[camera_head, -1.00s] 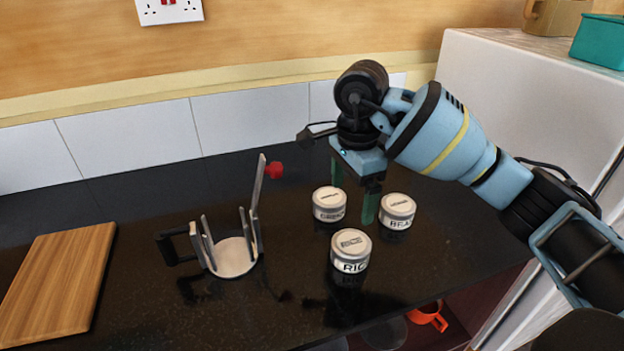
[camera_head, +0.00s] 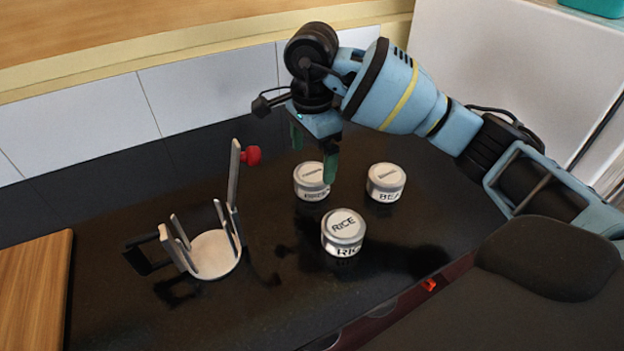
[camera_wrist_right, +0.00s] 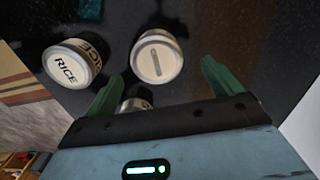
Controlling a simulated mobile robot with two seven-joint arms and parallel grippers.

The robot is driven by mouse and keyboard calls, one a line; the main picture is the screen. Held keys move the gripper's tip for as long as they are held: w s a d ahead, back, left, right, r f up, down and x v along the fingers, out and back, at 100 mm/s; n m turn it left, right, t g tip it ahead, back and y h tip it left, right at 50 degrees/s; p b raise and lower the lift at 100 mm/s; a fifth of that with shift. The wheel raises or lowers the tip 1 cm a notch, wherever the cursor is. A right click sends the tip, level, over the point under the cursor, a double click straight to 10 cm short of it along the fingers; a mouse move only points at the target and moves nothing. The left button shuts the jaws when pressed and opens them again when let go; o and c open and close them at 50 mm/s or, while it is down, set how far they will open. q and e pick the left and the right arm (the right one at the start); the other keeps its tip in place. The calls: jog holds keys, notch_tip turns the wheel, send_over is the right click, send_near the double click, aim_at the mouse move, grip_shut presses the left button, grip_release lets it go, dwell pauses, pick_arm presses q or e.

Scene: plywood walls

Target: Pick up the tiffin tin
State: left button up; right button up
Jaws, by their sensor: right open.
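Three round, pale-lidded tins stand on the dark counter. The front tin (camera_head: 343,232) reads RICE; it also shows in the right wrist view (camera_wrist_right: 72,64). The right tin (camera_head: 386,182) has a label starting BEA. The back tin (camera_head: 312,181) has a label I cannot read fully. My right gripper (camera_head: 314,158) is open and empty, its green fingers above and just behind the back tin; one fingertip overlaps that tin's edge in the picture. The right wrist view shows an unread tin lid (camera_wrist_right: 157,57) ahead of the fingers and another tin (camera_wrist_right: 137,104) partly hidden by the gripper.
A tiffin carrier frame (camera_head: 216,255) with upright bars, a black handle and a red knob stands left of the tins. A wooden board (camera_head: 35,295) lies at the far left. A tiled wall runs behind. A white unit (camera_head: 490,50) stands at the right.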

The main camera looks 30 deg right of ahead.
aim_at(312, 172)
jog(key=f, duration=0.4)
jog(key=shift+s+a, duration=0.15)
jog(key=shift+s, duration=0.05)
jog(key=shift+f, duration=0.55)
jog(key=c, duration=1.2)
jog(key=shift+r, duration=0.2)
notch_tip(312, 172, up, 9)
jog(key=shift+r+p, duration=0.1)
jog(key=shift+p, duration=0.2)
pick_arm(q)
jog(key=shift+w+r, duration=0.45)
jog(key=shift+w, duration=0.1)
pick_arm(e)
jog(key=shift+r, duration=0.3)
